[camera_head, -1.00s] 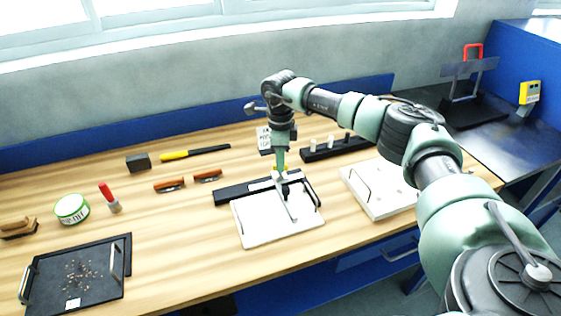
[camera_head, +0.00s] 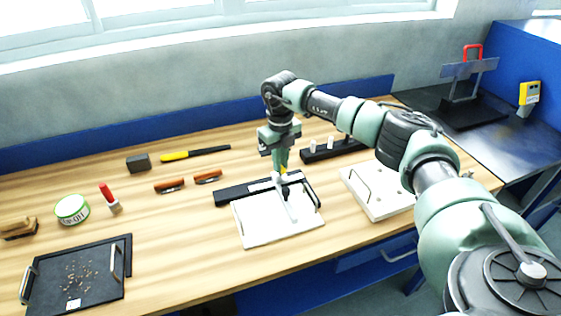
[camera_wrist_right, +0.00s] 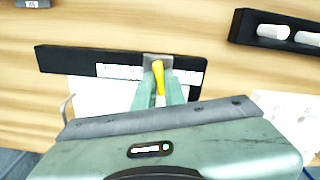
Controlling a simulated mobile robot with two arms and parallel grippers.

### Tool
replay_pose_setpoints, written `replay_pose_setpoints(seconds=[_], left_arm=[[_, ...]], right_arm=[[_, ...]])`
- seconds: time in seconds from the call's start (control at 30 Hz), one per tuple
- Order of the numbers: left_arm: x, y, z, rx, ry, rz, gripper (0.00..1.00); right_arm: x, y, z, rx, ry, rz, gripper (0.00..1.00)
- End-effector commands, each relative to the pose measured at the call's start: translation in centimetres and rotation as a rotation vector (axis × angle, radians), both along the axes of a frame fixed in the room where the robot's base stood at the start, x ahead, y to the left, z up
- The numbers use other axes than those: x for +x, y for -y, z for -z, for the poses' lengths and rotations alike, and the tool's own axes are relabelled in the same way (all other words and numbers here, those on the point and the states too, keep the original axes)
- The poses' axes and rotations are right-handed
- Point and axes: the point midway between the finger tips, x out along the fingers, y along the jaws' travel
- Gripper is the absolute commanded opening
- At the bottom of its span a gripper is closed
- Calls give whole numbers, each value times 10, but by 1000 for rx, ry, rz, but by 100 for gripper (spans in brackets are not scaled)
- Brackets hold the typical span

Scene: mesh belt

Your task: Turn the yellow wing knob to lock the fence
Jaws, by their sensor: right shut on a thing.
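The yellow wing knob (camera_wrist_right: 158,74) shows between my right gripper's fingers in the right wrist view, and a small bit of yellow shows in the head view (camera_head: 284,170). My right gripper (camera_wrist_right: 161,92) points down over it and is shut on it; it also shows in the head view (camera_head: 281,168). The knob stands on a grey metal block of the fence (camera_head: 290,205), a narrow grey bar lying across the white board (camera_head: 255,228). A black bar (camera_head: 235,194) runs along the board's back edge. The gripper hides much of the knob. My left gripper is not in view.
A white board with a handle (camera_head: 372,192) lies to the right. A black rack with white pegs (camera_head: 322,153) stands behind. The front middle is clear.

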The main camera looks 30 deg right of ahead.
Motion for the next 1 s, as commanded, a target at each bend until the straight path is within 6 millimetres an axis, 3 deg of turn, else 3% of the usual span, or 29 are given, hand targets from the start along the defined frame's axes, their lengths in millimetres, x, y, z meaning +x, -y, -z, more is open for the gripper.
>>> replay_pose_setpoints(seconds=[0.4,1.0], left_arm=[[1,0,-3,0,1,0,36],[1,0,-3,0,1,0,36]], right_arm=[[2,1,-3,0,8,233,0],[3,1,-3,1,10,282,0]])
